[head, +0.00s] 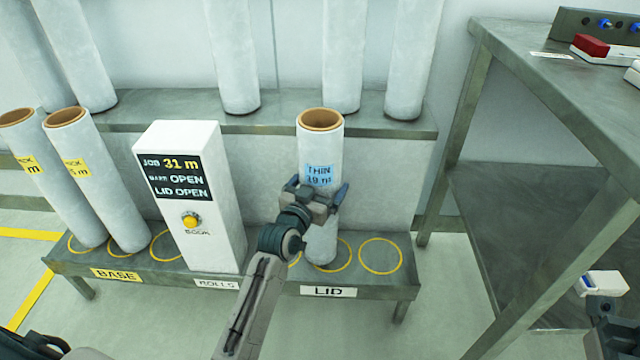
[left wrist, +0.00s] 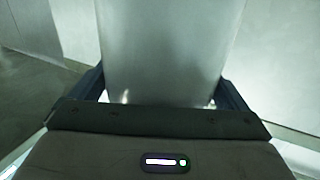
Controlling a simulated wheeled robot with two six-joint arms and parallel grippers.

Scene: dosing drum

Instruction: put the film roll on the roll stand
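A white film roll (head: 322,150) with a brown core and a blue label reading THIN 19 m stands upright at the LID end of the low roll stand (head: 390,285). Its lower end is over or beside a yellow ring; I cannot tell whether it touches the stand. My left gripper (head: 316,190) has its fingers on both sides of the roll and looks shut on it. In the left wrist view the roll (left wrist: 170,50) fills the space between the fingertips (left wrist: 163,90). My right gripper (head: 608,318) is only partly in view at the lower right; its fingers are unclear.
A white box (head: 185,230) with a screen reading 31 m, OPEN, LID OPEN and a yellow button stands mid-stand. The rightmost ring (head: 380,256) is empty. A metal table (head: 540,70) stands at right.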

